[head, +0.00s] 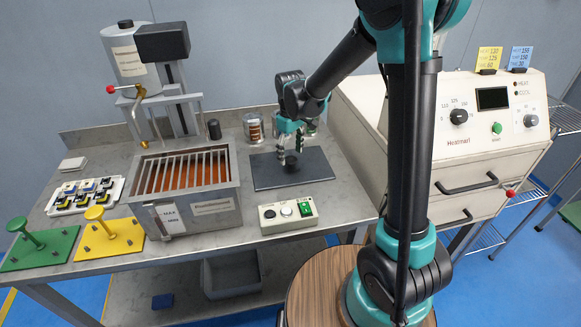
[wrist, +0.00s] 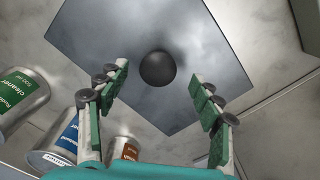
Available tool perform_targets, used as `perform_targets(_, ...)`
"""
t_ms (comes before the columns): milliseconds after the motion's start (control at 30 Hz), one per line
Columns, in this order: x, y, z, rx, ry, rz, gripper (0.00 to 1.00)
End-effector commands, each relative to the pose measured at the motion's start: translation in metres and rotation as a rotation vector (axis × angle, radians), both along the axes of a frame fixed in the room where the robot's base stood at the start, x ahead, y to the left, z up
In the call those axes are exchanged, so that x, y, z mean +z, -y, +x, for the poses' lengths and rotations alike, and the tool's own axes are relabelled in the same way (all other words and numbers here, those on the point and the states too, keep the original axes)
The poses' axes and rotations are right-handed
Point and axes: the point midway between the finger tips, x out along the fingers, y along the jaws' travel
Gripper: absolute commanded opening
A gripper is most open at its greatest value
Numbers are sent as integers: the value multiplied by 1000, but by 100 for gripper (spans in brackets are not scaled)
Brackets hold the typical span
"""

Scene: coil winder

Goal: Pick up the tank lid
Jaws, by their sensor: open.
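The tank lid (head: 315,178) is a dark, flat, square plate lying on the metal bench, right of the tank. Its round black knob (wrist: 158,69) stands at the middle of the plate, which fills the upper part of the wrist view (wrist: 205,40). My gripper (head: 288,152) points down over the lid. In the wrist view its green-padded fingers (wrist: 160,75) are spread wide, with the knob between them in the picture and a gap on each side. The fingers hold nothing. In the head view they partly cover the knob, so the height left above it is hard to tell.
The open tank (head: 195,205) with a grate over orange liquid stands left of the lid. A control box (head: 288,214) lies in front. Several cans, one labelled cleaner (wrist: 18,98), stand close behind my gripper. A large cream oven (head: 475,140) stands right.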

Motion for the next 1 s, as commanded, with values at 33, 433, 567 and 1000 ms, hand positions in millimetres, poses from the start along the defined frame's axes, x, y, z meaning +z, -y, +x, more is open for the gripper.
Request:
perform_targets(33,-8,0,2,0,0,0,66)
perform_targets(433,-34,0,3,0,0,0,66)
perform_targets(567,-34,0,3,0,0,0,61)
perform_targets(1000,-34,0,3,0,0,0,6)
